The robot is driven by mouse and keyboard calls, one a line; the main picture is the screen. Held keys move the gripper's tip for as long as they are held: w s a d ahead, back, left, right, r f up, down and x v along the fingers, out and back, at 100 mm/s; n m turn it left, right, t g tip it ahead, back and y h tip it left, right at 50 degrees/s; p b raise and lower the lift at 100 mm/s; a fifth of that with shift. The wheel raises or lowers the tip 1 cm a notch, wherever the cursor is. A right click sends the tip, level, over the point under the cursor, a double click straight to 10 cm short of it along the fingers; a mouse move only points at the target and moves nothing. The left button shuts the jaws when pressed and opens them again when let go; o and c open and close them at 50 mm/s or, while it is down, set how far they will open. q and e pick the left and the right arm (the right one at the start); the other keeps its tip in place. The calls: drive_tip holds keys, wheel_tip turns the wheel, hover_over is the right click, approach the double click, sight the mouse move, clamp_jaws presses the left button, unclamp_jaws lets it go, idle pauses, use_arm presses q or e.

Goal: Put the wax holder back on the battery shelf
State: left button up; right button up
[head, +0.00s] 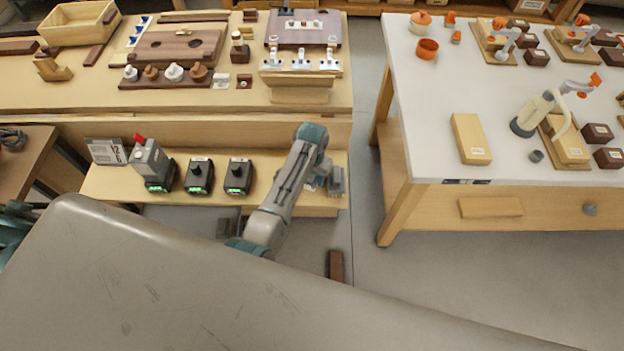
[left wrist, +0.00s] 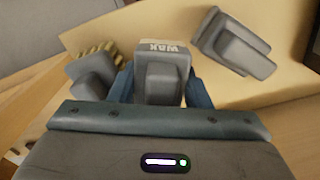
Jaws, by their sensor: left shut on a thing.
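The wax holder (left wrist: 165,78) is a grey block with a pale top edge lettered WAX, in the middle of the left wrist view. My left gripper (left wrist: 160,92) is shut on it, with a blue finger on each side. In the head view my left arm reaches over the right end of the battery shelf (head: 212,203), a low pale wooden shelf under the bench. There the arm hides most of the gripper, and I cannot make out the wax holder clearly. In the left wrist view a pale wooden surface lies beneath; contact with it is unclear. My right gripper is not in view.
Black chargers (head: 199,176) with green lights stand along the shelf, with a grey, red-topped device (head: 150,158) at the left one. In the left wrist view, grey blocks flank the holder, left (left wrist: 90,77) and right (left wrist: 235,45). A white table (head: 420,100) stands at right.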

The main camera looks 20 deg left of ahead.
sight(312, 181)
use_arm(q)
wheel_tip(312, 181, down, 3)
drive_tip(key=shift+r, duration=0.1)
drive_tip(key=o, duration=0.6)
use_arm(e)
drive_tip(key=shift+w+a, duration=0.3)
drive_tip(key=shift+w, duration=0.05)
use_arm(q)
wheel_tip(312, 181, up, 12)
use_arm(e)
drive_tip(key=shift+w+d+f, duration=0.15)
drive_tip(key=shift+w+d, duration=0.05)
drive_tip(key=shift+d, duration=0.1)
